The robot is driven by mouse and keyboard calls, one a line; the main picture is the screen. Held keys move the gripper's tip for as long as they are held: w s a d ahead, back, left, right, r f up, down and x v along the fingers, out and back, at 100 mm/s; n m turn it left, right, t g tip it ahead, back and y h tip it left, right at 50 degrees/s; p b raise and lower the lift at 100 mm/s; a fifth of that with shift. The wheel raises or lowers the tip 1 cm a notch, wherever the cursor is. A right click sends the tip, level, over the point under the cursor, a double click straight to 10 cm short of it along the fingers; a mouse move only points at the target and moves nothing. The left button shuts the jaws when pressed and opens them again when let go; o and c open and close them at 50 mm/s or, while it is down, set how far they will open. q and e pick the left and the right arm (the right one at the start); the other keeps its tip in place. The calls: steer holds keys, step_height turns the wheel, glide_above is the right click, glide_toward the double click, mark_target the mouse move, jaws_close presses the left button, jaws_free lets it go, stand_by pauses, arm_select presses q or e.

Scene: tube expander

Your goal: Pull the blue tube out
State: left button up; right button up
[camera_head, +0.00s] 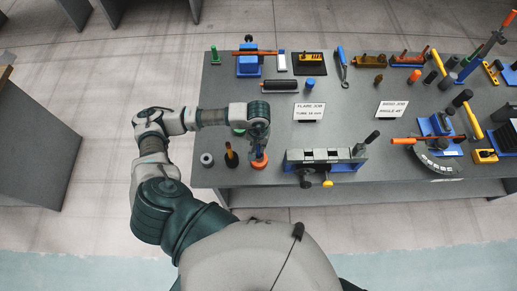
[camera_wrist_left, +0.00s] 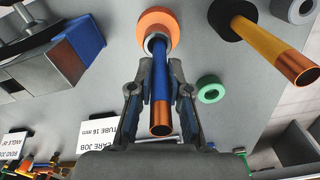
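The blue tube (camera_wrist_left: 161,82) with a copper end stands upright in a grey collar on an orange round base (camera_wrist_left: 157,24), seen from above in the left wrist view. The orange base (camera_head: 260,161) also shows in the head view near the table's front left edge. My left gripper (camera_wrist_left: 161,68) reaches down around the tube, one finger on each side, and the fingertips appear shut on it just above the collar. In the head view my left gripper (camera_head: 258,143) hides most of the tube. My right gripper is not in view.
A yellow tube (camera_head: 231,154) on a black base stands close to the left of the blue tube. A grey ring (camera_head: 207,160) lies near the table corner, and a green ring (camera_wrist_left: 211,90) lies nearby. A vise-like fixture (camera_head: 325,158) stands to the right.

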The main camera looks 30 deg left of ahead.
arm_select(q)
jaws_close()
steer(key=shift+r, duration=0.6)
steer(key=shift+r, duration=0.1)
steer(key=shift+w+r+p, duration=0.1)
steer(key=shift+r+p, duration=2.2)
steer(key=shift+r, duration=3.1)
